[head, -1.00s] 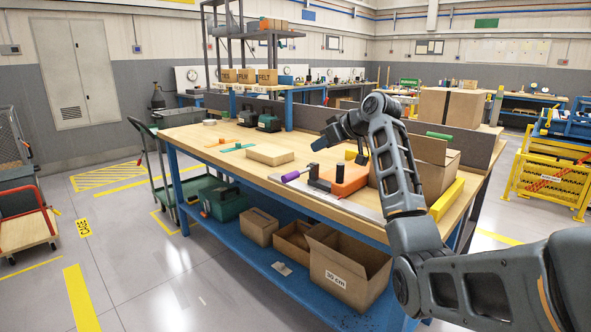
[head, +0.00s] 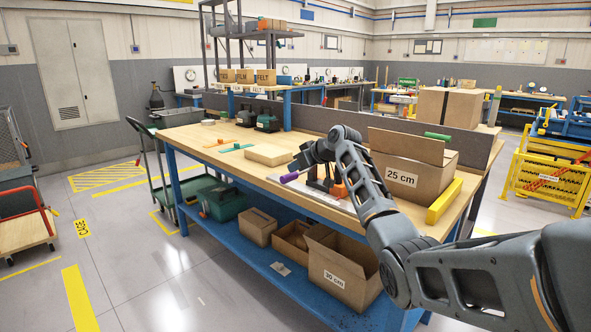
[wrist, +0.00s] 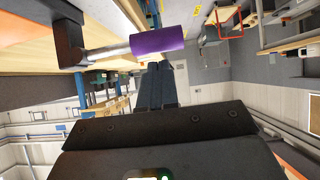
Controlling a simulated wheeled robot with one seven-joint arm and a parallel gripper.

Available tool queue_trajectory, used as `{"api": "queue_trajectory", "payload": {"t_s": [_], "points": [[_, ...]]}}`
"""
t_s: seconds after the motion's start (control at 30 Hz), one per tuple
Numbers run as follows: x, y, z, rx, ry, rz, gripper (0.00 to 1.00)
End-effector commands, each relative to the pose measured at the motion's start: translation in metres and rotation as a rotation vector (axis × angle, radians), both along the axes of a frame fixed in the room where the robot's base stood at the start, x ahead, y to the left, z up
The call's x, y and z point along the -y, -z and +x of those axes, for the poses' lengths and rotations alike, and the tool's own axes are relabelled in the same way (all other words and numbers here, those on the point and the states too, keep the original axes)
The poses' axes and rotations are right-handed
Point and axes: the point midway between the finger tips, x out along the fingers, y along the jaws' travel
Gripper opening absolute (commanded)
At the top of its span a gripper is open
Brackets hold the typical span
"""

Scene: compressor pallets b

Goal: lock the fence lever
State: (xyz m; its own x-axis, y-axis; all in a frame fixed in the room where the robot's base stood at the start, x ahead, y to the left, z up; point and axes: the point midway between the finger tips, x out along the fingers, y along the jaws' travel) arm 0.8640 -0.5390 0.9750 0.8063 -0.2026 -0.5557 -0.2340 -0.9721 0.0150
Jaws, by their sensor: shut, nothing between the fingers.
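The fence lever has a purple grip (head: 289,177) on a metal rod. In the wrist view the purple grip (wrist: 158,43) is at the top, with the rod running left to a dark post (wrist: 68,43). The orange fence block (head: 339,190) is on the workbench, mostly hidden behind my arm. My gripper (wrist: 156,66) is shut and empty, its fingertips close to the purple grip. I cannot tell whether they touch it. In the head view my gripper (head: 294,166) is small and dark just above the grip.
The wooden bench top (head: 215,158) holds a flat wooden block (head: 272,154) left of the lever. A cardboard box (head: 412,170) marked 25 cm and a yellow bar (head: 444,201) are to the right. A low grey panel (head: 330,124) runs along the back.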

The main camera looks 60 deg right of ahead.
Motion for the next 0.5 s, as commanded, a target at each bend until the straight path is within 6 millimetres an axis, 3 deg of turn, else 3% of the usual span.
{"api": "queue_trajectory", "payload": {"t_s": [0.17,0.5], "points": [[0.0004,0.0099,0.0016,-0.001,0.0,0.0,0.0],[0.0006,0.0107,0.0018,0.0,0.0,-0.001,0.0]]}}
